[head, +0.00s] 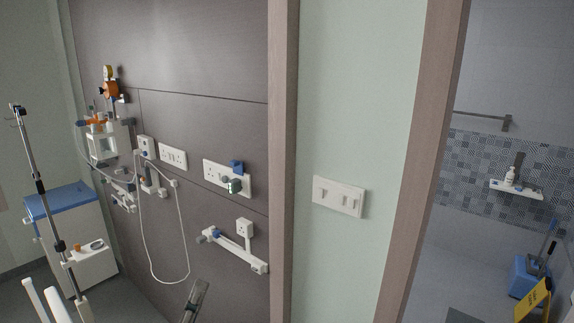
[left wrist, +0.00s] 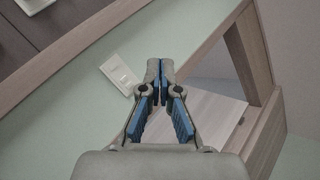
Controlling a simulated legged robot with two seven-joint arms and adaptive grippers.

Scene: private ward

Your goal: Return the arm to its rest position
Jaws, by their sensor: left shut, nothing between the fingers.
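My left gripper (head: 199,288) shows at the bottom edge of the head view, grey and cut off by the frame, in front of the dark wall panel. In the left wrist view, my left gripper (left wrist: 160,68) has its blue-padded fingers together at the tips, with nothing between them. It touches nothing that I can see. Most of my left arm is out of the picture. My right gripper is in neither view.
The dark wall panel (head: 215,125) carries sockets (head: 172,157), a white rail (head: 240,254) and a looped cable. A switch plate (head: 338,196) is on the green wall. An IV pole (head: 38,180) and blue-topped cabinet (head: 60,202) stand left. A doorway opens right to a tiled bathroom.

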